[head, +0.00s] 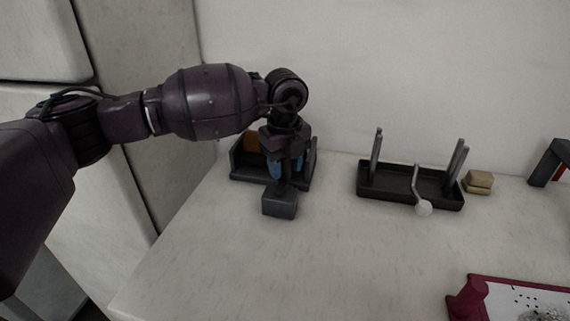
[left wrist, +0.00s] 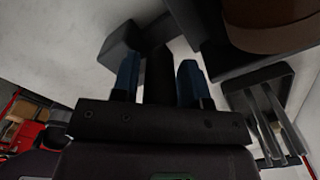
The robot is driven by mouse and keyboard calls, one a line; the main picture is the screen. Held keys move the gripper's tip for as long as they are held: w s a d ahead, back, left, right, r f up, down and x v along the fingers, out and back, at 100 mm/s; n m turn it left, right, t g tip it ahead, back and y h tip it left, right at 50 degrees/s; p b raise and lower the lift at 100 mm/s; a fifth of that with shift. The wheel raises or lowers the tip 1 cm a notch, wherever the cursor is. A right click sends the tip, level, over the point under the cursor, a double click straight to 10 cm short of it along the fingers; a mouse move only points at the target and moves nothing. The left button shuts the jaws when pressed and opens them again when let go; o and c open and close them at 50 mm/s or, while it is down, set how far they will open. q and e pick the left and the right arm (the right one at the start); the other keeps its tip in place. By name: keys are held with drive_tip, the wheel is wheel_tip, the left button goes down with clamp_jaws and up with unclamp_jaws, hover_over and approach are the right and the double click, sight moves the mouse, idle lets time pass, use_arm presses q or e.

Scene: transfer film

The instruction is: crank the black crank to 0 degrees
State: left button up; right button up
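The black crank (head: 280,203) shows in the head view as a dark blocky end in front of a dark open-topped holder (head: 236,168). My left gripper (head: 285,172) points down over it and hides much of the crank and the holder's middle. In the left wrist view the two blue fingers (left wrist: 160,70) stand apart on either side of a dark post of the crank (left wrist: 158,78), with gaps showing beside it. The crank's block (left wrist: 122,46) lies past the fingertips. A brown rounded piece (left wrist: 270,22) sits in the holder. My right gripper is not in view.
Right of the holder, a black tray (head: 385,184) carries two upright posts and a thin crank with a white knob (head: 424,208). Tan blocks (head: 478,182) lie beside it. A red-edged tray (head: 472,296) is at front right. The table's middle front is clear.

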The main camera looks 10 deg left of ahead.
use_arm(q)
drive_tip(key=c, duration=0.6)
drive_tip(key=shift+d+r, duration=0.1)
